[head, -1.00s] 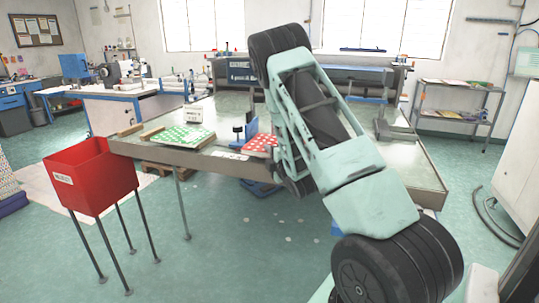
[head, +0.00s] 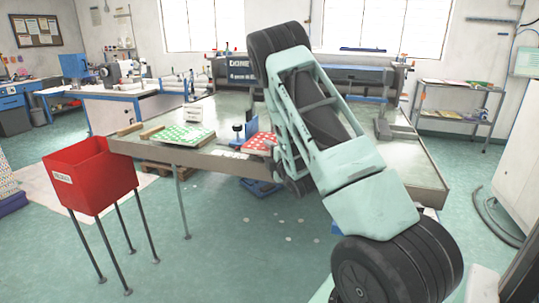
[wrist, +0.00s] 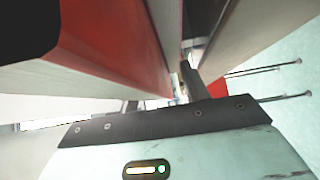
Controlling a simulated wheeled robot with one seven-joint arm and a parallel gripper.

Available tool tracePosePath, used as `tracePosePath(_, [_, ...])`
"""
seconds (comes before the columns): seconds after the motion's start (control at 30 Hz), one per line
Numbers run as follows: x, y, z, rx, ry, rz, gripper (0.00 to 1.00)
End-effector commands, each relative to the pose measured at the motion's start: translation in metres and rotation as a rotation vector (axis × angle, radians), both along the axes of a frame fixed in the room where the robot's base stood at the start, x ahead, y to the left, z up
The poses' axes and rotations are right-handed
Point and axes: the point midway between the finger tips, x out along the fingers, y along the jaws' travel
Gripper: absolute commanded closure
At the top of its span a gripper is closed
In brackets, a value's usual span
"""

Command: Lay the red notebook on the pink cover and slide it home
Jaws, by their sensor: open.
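In the head view a red item with a pale pattern (head: 259,142) lies at the bench's front edge, just left of my arm. I cannot tell whether it is the red notebook or a cover. In the wrist view a large red surface with a pale edge (wrist: 115,45) fills the upper left, very close to the camera. It may be the notebook, seen too near to be sure. My gripper (wrist: 165,95) is open beside it; its fingers are only partly visible, and my arm hides it in the head view. I cannot make out a pink cover.
A green patterned item (head: 183,136) lies on the bench (head: 207,152), farther left. A red bin on legs (head: 95,183) stands at the bench's left end. Floor ahead of the bench is largely clear.

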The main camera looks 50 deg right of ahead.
Motion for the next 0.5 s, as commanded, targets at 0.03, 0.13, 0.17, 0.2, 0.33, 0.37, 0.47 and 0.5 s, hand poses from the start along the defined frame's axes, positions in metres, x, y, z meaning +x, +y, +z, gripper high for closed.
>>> tracePosePath(0.03, [0.0, 0.0, 0.0, 0.0, 0.0, 0.0, 0.55])
tracePosePath(0.13, [-0.001, 0.002, 0.0, 0.0, 0.0, 0.0, 0.55])
tracePosePath(0.17, [-0.001, 0.003, 0.0, 0.0, 0.0, 0.0, 0.55])
tracePosePath(0.2, [-0.002, 0.005, 0.0, 0.0, 0.0, 0.0, 0.55])
tracePosePath(0.33, [-0.004, 0.01, 0.0, 0.0, -0.001, 0.0, 0.55])
tracePosePath(0.37, [-0.005, 0.012, 0.0, 0.0, -0.001, 0.0, 0.55])
tracePosePath(0.47, [-0.007, 0.016, -0.001, 0.0, 0.0, 0.0, 0.55])
tracePosePath(0.5, [-0.007, 0.018, -0.001, 0.0, 0.0, 0.0, 0.55])
